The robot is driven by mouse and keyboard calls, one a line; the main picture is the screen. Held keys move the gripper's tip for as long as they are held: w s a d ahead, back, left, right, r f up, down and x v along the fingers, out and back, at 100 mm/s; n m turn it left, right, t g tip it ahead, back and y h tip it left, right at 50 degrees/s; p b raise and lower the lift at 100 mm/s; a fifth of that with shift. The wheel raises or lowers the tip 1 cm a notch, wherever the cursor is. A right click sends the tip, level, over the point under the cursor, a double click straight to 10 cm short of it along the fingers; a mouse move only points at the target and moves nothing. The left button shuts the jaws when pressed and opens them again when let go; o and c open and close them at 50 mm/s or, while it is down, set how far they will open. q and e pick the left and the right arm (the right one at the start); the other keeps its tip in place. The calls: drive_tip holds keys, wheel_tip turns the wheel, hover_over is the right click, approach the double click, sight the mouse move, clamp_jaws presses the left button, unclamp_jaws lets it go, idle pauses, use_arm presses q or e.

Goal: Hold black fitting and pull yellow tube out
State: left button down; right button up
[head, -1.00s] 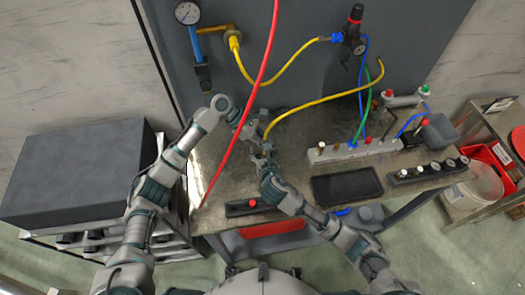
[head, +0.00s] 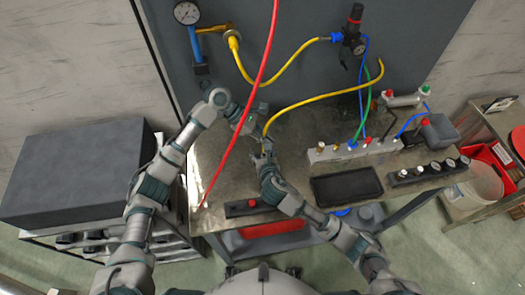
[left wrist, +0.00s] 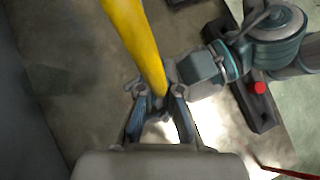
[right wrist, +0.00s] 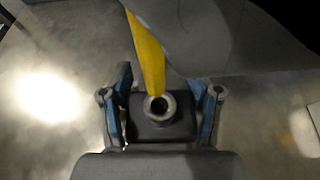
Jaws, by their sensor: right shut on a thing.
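The yellow tube (head: 318,99) curves from the back right down to where my two grippers meet over the bench; it also shows in the left wrist view (left wrist: 136,38) and right wrist view (right wrist: 148,55). My right gripper (right wrist: 160,102) is shut on the black fitting (right wrist: 157,128), with a finger on each side. The fitting's round mouth faces the camera, and the tube's lower end overlaps its rim. I cannot tell whether it is seated. My left gripper (left wrist: 158,98) has its fingertips close on both sides of the tube near its lower end; whether they grip it is unclear.
A valve block (head: 352,149), a dark tray (head: 346,186) and a black box with a red button (head: 252,206) are on the bench. A second yellow tube (head: 283,71) runs along the back panel.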

drive_tip(key=shift+s+d+f, duration=0.1)
drive_tip(key=shift+d+f, duration=0.1)
drive_tip(key=shift+f, duration=0.35)
drive_tip(key=shift+a, duration=0.1)
use_arm(q)
wheel_tip(320, 180, up, 4)
drive_tip(key=shift+s+d+r, duration=0.1)
drive_tip(key=shift+s, duration=0.05)
use_arm(e)
drive_tip(key=o, duration=1.3)
use_arm(q)
drive_tip(key=shift+w, duration=0.2)
use_arm(e)
drive_tip(key=shift+w+r, duration=0.15)
drive_tip(key=shift+w, duration=0.05)
drive_tip(key=shift+r, duration=0.1)
